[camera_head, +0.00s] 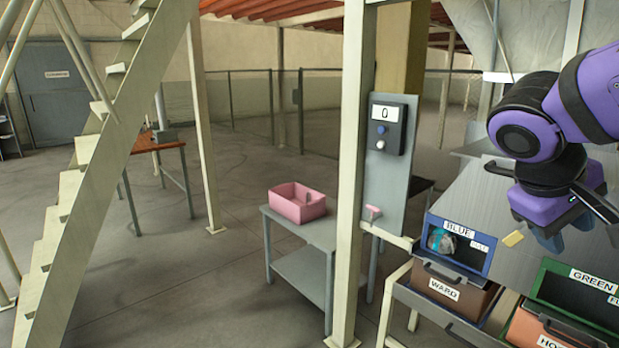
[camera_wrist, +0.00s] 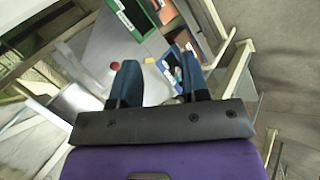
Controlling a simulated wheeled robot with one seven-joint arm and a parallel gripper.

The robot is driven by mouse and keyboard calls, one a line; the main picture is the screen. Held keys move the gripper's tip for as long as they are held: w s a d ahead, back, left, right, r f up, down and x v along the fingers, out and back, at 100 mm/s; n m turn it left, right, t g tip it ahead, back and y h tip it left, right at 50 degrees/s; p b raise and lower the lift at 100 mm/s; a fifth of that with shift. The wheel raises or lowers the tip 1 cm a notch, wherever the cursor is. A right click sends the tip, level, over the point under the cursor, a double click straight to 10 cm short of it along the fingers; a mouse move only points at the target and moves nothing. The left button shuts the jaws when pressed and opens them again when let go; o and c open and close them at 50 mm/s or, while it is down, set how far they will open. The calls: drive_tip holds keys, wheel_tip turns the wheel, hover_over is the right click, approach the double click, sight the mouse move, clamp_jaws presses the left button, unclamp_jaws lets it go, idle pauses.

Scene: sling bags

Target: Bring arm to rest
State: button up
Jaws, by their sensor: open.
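My purple arm reaches in from the right edge of the head view, above the sloped grey worktop (camera_head: 525,262). My gripper (camera_wrist: 157,78) shows in the wrist view with its two dark blue fingers spread apart. I see nothing held between them. The worktop lies beyond the fingers, and the fingers look clear of it.
A blue-framed bin (camera_head: 483,258) labelled BLUE and a green-framed bin (camera_head: 541,280) stand below my arm. A small yellow piece (camera_head: 513,238) lies on the worktop. A post (camera_head: 352,180) and a pink box (camera_head: 297,205) on a side table stand left.

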drive_tip(key=s+a+m+t+y, duration=0.1)
drive_tip(key=s+a+t+y, duration=0.2)
drive_tip(key=s+t+y, duration=0.1)
drive_tip(key=s+y, duration=0.1)
drive_tip(key=y, duration=0.1)
drive_tip(key=shift+s+a+r+m+y, duration=0.3)
drive_tip(key=shift+a+r+y, duration=0.1)
idle(1.6)
